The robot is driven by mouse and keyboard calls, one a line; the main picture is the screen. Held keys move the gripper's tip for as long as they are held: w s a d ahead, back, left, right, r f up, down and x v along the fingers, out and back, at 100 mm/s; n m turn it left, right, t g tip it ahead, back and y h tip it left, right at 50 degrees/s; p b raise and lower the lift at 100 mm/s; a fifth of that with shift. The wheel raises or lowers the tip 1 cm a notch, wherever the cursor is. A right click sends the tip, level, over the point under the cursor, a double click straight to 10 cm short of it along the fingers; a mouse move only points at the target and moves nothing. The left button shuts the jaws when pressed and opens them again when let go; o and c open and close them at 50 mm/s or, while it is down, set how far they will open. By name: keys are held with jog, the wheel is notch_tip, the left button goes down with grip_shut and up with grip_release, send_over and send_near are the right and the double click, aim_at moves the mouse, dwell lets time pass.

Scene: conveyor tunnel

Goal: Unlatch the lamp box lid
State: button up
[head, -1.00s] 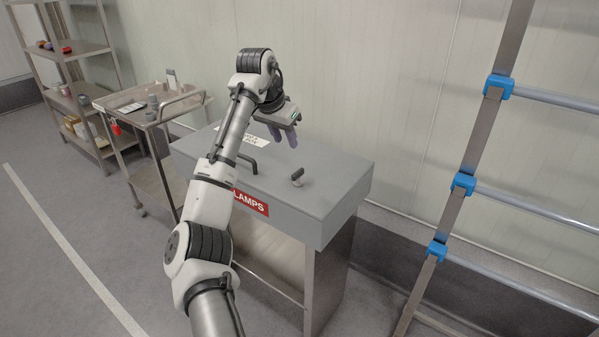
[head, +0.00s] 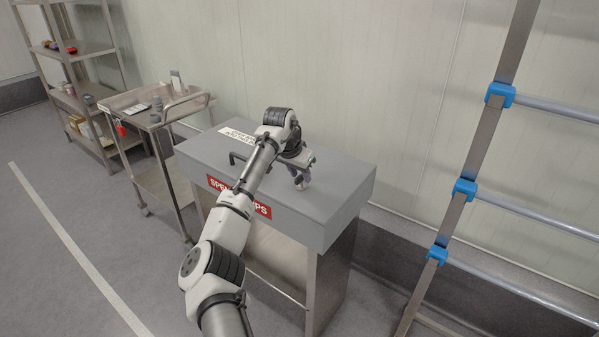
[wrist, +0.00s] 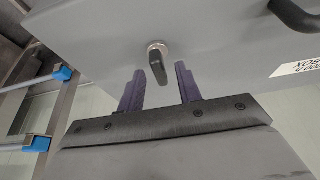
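The grey lamp box (head: 335,205) stands on a metal stand, with its lid closed and a red label (head: 262,210) on its front. The latch knob, a dark lever on a round metal base (wrist: 157,62), sits on the box top. In the wrist view it lies between and just beyond my gripper's fingertips (wrist: 160,75). The two purple fingers are apart, with a gap on each side of the lever. In the head view my gripper (head: 301,184) is low over the right part of the box and hides most of the latch.
A dark lid handle (head: 236,158) and a white paper label (head: 238,137) are on the box left of my gripper. A steel cart (head: 150,108) and a shelf (head: 85,75) stand at the left. A rack with blue clamps (head: 465,188) stands at the right.

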jog(key=shift+c, duration=0.2)
grip_shut()
jog(key=shift+n, duration=0.3)
jog(key=n+p, duration=0.1)
jog(key=n+y+p, duration=0.1)
jog(key=shift+s+d+r+n+p, duration=0.1)
jog(key=shift+d+n+p, duration=0.1)
jog(key=shift+n+p, duration=0.1)
jog(key=n+p, duration=0.1)
jog(key=n+y+p, duration=0.1)
jog(key=n, duration=0.1)
jog(key=shift+d+n+t+y+p, duration=0.1)
jog(key=shift+n+t+y+p, duration=0.2)
jog(key=shift+p, duration=0.1)
jog(key=n+y+p, duration=0.2)
jog(key=n+p, duration=0.1)
jog(key=n, duration=0.3)
jog(key=shift+d+p, duration=0.1)
jog(key=shift+p, duration=0.25)
jog(key=n+g+y, duration=0.1)
jog(key=n, duration=0.4)
jog(key=shift+g+y+p, duration=0.35)
jog(key=shift+g+y, duration=0.05)
